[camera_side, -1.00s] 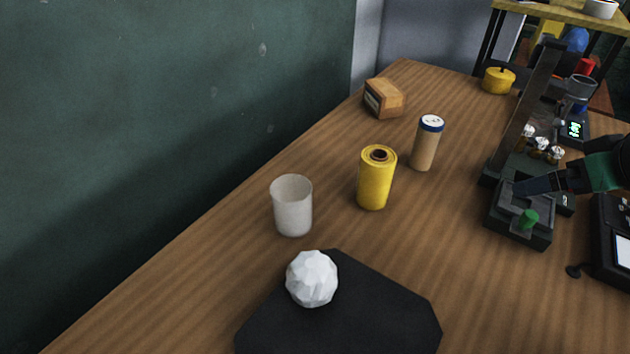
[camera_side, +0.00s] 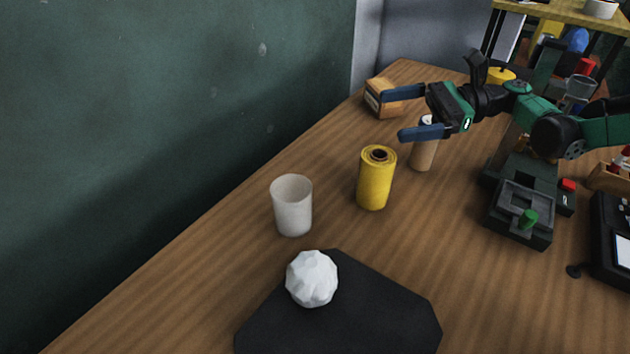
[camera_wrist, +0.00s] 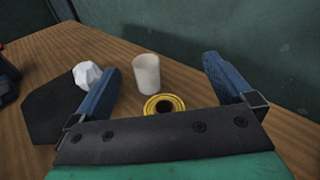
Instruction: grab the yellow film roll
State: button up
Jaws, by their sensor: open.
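The yellow film roll (camera_side: 375,180) stands upright on the wooden table, with a dark hole in its top. My gripper (camera_side: 393,116) is open and empty in the side view, above the table and behind the roll, higher than its top. In the wrist view the roll's round top (camera_wrist: 178,99) shows between the two blue fingers of my gripper (camera_wrist: 160,80), near the palm edge, which hides its lower part. The fingers are apart from the roll.
A white cup (camera_side: 292,206) stands left of the roll. A white faceted ball (camera_side: 312,279) sits on a black mat (camera_side: 385,318). A brown cylinder (camera_side: 424,152) and a wooden box (camera_side: 397,105) stand behind the roll. A dark device (camera_side: 521,212) is at right.

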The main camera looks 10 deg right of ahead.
aim_at(378, 156)
jog(key=shift+m+g+y, duration=0.4)
jog(key=shift+y, duration=0.3)
notch_tip(378, 156, down, 8)
jog(key=shift+w+d+r, duration=0.1)
jog(key=shift+a, duration=1.55)
jog(key=c, duration=1.4)
jog(key=shift+r, duration=0.1)
